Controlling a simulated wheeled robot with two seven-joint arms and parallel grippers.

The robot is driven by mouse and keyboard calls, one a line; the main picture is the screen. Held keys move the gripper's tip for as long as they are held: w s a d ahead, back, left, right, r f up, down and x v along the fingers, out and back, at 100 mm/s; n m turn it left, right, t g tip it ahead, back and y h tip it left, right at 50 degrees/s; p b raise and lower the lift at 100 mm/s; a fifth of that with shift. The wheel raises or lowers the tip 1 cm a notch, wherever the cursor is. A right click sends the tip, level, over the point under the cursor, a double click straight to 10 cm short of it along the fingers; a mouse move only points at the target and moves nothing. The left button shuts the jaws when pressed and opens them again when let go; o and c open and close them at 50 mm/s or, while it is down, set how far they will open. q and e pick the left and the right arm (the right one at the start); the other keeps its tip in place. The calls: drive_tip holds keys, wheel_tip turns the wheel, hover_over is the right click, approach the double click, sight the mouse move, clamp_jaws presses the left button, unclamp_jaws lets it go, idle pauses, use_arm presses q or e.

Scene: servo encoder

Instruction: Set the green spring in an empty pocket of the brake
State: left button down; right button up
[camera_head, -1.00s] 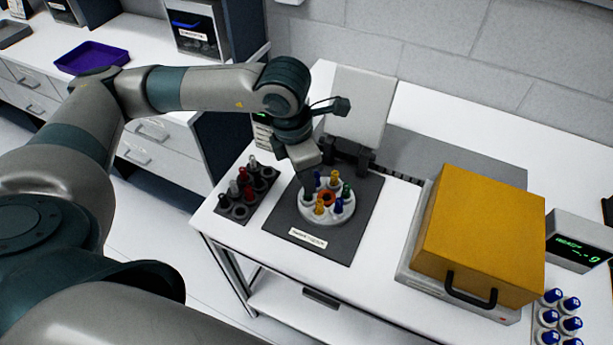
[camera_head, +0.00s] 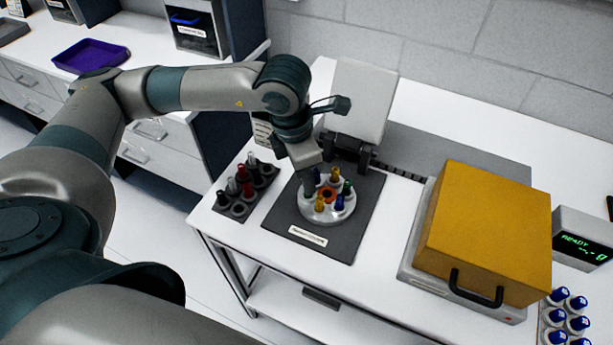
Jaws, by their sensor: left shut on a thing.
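The brake (camera_head: 327,215) is a round white carrier with pockets around an orange-red centre. It stands on a dark grey mat with a label. Blue, yellow and green pieces stand upright in several of its pockets, with one green piece (camera_head: 347,187) at the right. My left gripper (camera_head: 309,184) points down over the carrier's left edge and is shut on a small piece. Dark green shows at its tips, which fits the green spring (camera_head: 309,195). The fingers hide much of it, and I cannot tell whether it sits inside a pocket. My right gripper is out of view.
A dark rack (camera_head: 239,208) with red, grey and dark pieces stands left of the mat. A raised grey panel (camera_head: 355,100) stands behind the carrier. A yellow box (camera_head: 482,230) with a black handle is at the right, near blue-capped vials (camera_head: 566,315) and a display (camera_head: 582,246).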

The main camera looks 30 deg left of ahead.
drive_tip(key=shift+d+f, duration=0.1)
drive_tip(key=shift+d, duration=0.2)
use_arm(q)
drive_tip(key=shift+f+b, duration=0.25)
drive_tip(key=shift+b, duration=0.2)
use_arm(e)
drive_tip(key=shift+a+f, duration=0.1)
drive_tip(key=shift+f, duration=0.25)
use_arm(q)
drive_tip(key=shift+a, duration=0.1)
